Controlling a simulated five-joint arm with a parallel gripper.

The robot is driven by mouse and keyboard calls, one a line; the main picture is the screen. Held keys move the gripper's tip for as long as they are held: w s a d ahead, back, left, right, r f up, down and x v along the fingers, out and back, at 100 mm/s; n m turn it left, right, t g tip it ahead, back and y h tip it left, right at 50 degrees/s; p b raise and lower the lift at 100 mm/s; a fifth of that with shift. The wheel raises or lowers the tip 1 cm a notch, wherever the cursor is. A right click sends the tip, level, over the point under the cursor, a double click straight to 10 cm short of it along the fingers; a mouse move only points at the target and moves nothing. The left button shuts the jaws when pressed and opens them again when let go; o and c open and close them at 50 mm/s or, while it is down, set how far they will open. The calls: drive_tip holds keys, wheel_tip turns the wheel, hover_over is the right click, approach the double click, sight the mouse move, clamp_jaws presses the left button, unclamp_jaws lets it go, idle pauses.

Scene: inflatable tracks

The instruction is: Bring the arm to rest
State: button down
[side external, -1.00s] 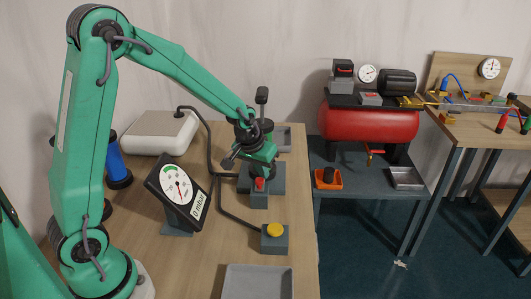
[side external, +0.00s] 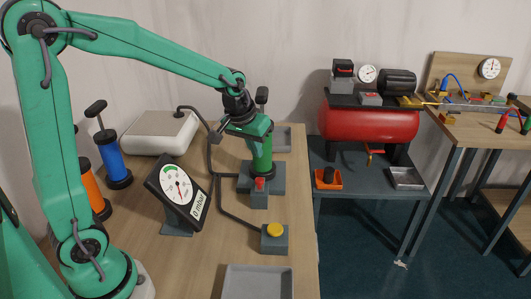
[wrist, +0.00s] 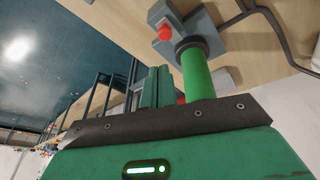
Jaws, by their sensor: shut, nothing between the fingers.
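My gripper (side external: 250,126) is at the end of my green arm, just in front of the upper part of a green hand pump (side external: 262,160). In the wrist view the fingers of my gripper (wrist: 152,85) are together, with nothing between them. The pump's green barrel (wrist: 196,72) shows beside them there. I cannot tell whether gripper and pump touch. The pump stands upright in a grey base, its black handle (side external: 262,95) rising behind my wrist.
A gauge (side external: 178,190) labelled 0 mbar stands left of the pump. A red button (side external: 259,184) and a yellow button (side external: 274,230) are near it. Blue (side external: 108,158) and orange (side external: 91,188) pumps stand at left. A white box (side external: 158,135) and grey tray (side external: 258,283) share the table.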

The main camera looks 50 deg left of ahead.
drive_tip(key=shift+r, duration=0.1)
idle(0.3)
drive_tip(key=s+d+r+m, duration=0.1)
drive_tip(key=s+r, duration=0.2)
drive_tip(key=s, duration=0.7)
drive_tip(key=s+d+r+m+t, duration=0.1)
drive_tip(key=s+r+m, duration=0.1)
drive_tip(key=s, duration=0.8)
drive_tip(key=shift+d+r+t, duration=0.25)
drive_tip(key=shift+r+t, duration=0.05)
drive_tip(key=shift+r, duration=0.6)
